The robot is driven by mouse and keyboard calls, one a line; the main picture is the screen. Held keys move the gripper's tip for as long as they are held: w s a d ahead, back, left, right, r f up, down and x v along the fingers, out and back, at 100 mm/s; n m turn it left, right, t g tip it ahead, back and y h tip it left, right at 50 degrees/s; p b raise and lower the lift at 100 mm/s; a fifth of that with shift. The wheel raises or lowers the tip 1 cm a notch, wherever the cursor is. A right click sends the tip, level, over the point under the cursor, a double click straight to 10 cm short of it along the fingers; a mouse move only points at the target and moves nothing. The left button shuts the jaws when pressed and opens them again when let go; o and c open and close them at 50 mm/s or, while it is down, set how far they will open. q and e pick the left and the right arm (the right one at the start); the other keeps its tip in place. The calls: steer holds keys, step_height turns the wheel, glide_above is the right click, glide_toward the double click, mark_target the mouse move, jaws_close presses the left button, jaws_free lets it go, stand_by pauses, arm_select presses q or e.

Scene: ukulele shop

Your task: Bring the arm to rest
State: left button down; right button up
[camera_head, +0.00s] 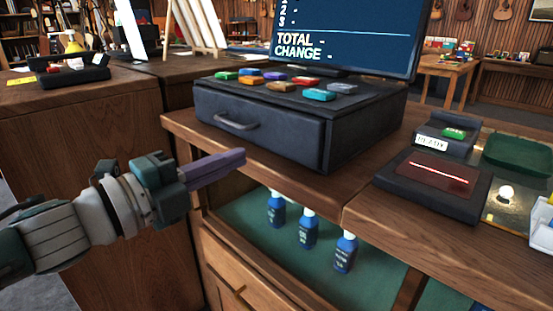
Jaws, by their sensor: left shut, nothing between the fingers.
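My left gripper (215,168) reaches in from the left of the head view, with its purple fingers together and nothing between them. It points right, in front of the wooden counter and just below the cash drawer (262,130). My left arm is bent low at the left side. I cannot tell whether the fingertips touch the counter edge. My right gripper is not in view.
Coloured blocks lie on the cash drawer, under a screen (345,35). Blue bottles (308,230) stand on the open shelf below. A scanner pad (433,184) and a card reader (445,136) are on the right counter. A wooden cabinet (90,190) stands at left.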

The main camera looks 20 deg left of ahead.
arm_select(q)
steer(key=s+a+r+n+g+y+p, duration=0.1)
steer(key=s+a+n+g+y+p, duration=0.1)
steer(key=s+n+y+p, duration=0.4)
steer(key=s+a+r+n+g+y+p, duration=0.1)
steer(key=s+r+n+g+y+p, duration=0.2)
steer(key=n, duration=0.5)
steer(key=s+d+r+n+g+h+p, duration=0.1)
steer(key=s+d+n+g+p, duration=0.25)
steer(key=s, duration=0.55)
steer(key=s+d+r+n+g+h+p, duration=0.1)
steer(key=s+d+n+g+p, duration=0.15)
steer(key=s+g, duration=0.45)
step_height(320, 180, up, 36)
steer(key=s+t+p, duration=0.1)
steer(key=t+p, duration=0.1)
steer(key=p, duration=3.4)
steer(key=shift+s+n, duration=0.3)
steer(key=shift+s, duration=0.1)
steer(key=shift+t, duration=0.25)
